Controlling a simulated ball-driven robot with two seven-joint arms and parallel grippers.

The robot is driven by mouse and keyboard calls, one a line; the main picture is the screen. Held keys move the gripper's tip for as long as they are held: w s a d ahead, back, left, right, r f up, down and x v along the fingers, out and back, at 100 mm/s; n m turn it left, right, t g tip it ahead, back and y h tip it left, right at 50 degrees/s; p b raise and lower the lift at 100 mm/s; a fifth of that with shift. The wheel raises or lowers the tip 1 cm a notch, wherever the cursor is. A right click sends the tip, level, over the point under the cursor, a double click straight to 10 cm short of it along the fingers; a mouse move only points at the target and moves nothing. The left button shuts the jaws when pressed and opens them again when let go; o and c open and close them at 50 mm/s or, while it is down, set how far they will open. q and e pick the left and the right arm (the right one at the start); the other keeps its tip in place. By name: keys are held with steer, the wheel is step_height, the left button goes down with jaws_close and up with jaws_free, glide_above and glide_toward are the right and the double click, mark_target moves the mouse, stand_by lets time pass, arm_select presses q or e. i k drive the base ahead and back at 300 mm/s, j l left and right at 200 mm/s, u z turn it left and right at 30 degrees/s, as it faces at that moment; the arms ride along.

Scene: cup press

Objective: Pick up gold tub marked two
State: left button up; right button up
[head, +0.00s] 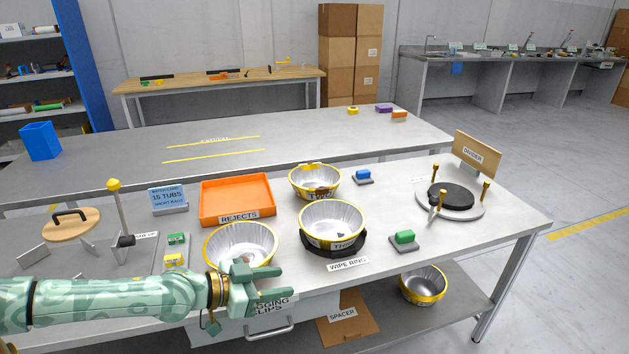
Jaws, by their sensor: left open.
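The gold tub marked two (316,183) stands upright on the table behind the tub marked three. It has a gold rim, a silvery inside and a partly readable "TWO" label on its front. The tub marked three (331,220) sits on a dark round base just in front of it. Another gold-rimmed tub (240,245) stands to the left, its lower front hidden behind my left gripper. My left gripper (290,282) is open and empty near the table's front edge, in front of that left tub and well short of tub two. My right gripper is not in view.
An orange rejects tray (236,201) lies left of tub two. A blue block (364,175) and a green block (404,237) on dark pads stand to the right. A round fixture with gold posts (450,198) stands farther right. Another tub (423,285) is on the lower shelf.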

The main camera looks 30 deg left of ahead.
mark_target(311, 181)
steer(key=i+j, duration=1.05)
steer(key=j, duration=0.1)
